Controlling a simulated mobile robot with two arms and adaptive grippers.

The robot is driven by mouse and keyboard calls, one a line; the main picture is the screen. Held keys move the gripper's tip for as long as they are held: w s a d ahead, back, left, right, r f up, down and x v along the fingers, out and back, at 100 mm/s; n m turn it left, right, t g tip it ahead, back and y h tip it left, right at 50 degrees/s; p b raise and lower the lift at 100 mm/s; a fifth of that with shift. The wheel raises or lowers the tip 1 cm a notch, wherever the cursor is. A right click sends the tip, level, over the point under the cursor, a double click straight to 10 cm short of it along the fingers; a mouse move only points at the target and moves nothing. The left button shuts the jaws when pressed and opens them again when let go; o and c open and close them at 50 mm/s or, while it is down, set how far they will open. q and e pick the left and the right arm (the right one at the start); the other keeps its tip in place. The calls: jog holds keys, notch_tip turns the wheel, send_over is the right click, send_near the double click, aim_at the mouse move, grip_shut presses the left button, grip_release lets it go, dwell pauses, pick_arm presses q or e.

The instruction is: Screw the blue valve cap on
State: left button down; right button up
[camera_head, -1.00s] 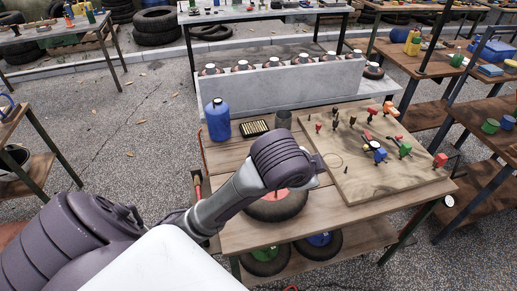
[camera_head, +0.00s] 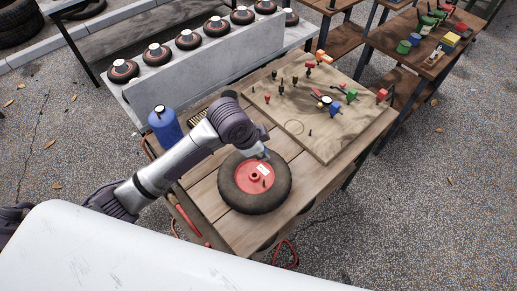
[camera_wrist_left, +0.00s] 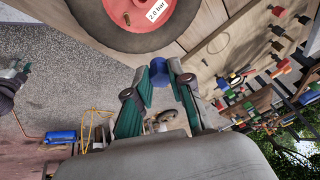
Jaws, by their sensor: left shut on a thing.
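A wheel with a dark tyre (camera_head: 228,189) and a red hub (camera_head: 248,186) lies flat on the wooden bench. The hub carries a white label, and in the left wrist view (camera_wrist_left: 157,11) it reads "2.0 bar". A small dark upright part on the hub may be the valve stem; I cannot tell. My left gripper (camera_head: 262,153) is just above the wheel's far side. In the left wrist view its fingers (camera_wrist_left: 165,68) are close together beside the tyre.
A wooden board (camera_head: 315,140) with coloured fittings and small tools lies right of the wheel. A blue bottle (camera_head: 165,127) stands at the bench's left edge, near my left arm. A grey stand (camera_head: 185,72) with several small wheels is behind. The near bench corner is clear.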

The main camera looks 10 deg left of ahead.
pick_arm(q)
notch_tip(320, 180, down, 3)
jog(key=p, duration=0.1)
jog(key=g+p, duration=0.1)
jog(key=shift+s+d+r+m+g+p, duration=0.15)
jog(key=shift+m+g+p, duration=0.15)
jog(key=shift+p, duration=0.05)
jog(key=shift+g, duration=0.3)
jog(key=f, duration=0.2)
jog(key=f+b, duration=0.1)
jog(key=f, duration=0.1)
jog(key=s+f, duration=0.1)
jog(key=f, duration=0.1)
jog(key=shift+d+f, duration=0.2)
jog(key=shift+f, duration=0.35)
pick_arm(e)
jog(key=r, duration=0.3)
jog(key=shift+d, duration=0.25)
jog(key=shift+r, duration=0.25)
jog(key=shift+a, duration=0.25)
pick_arm(q)
jog(key=shift+p, duration=0.5)
pick_arm(e)
jog(key=shift+d+r, duration=0.2)
jog(key=shift+r, duration=0.3)
